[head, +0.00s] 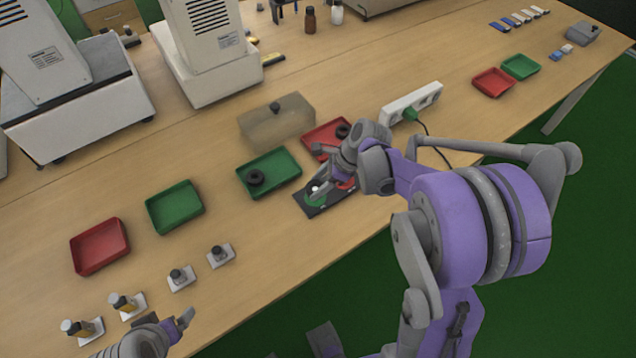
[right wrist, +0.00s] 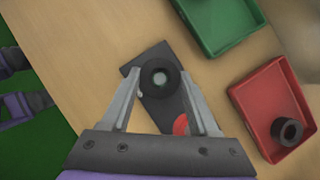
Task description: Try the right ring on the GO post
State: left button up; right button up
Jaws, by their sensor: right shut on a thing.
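A dark gauge board (head: 312,212) lies on the table near its front edge, with a green patch (head: 315,201) and a red patch (head: 346,184). My right gripper (head: 318,186) is low over the green end. In the right wrist view, my right gripper (right wrist: 162,88) is shut on a black ring (right wrist: 160,78). A pale round post top shows through the ring's hole; I cannot tell how far down the ring sits. Another black ring (head: 255,177) lies in the green tray (head: 283,161), and one (head: 342,131) in the red tray (head: 318,133). My left gripper (head: 184,318) is at bottom left, its jaws unclear.
A translucent box (head: 278,128) with a dark knob stands behind the trays. A white power strip (head: 411,101) with a green plug lies right. More trays, red (head: 100,247) and green (head: 173,207), stand left, with several small fixtures (head: 181,277) in front.

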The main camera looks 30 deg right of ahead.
jog(key=shift+f+b, duration=0.8)
jog(key=shift+f, duration=0.25)
jog(key=shift+r, duration=0.1)
notch_tip(320, 180, up, 6)
jog(key=p, duration=0.4)
jog(key=shift+r, duration=0.25)
dwell(0.8)
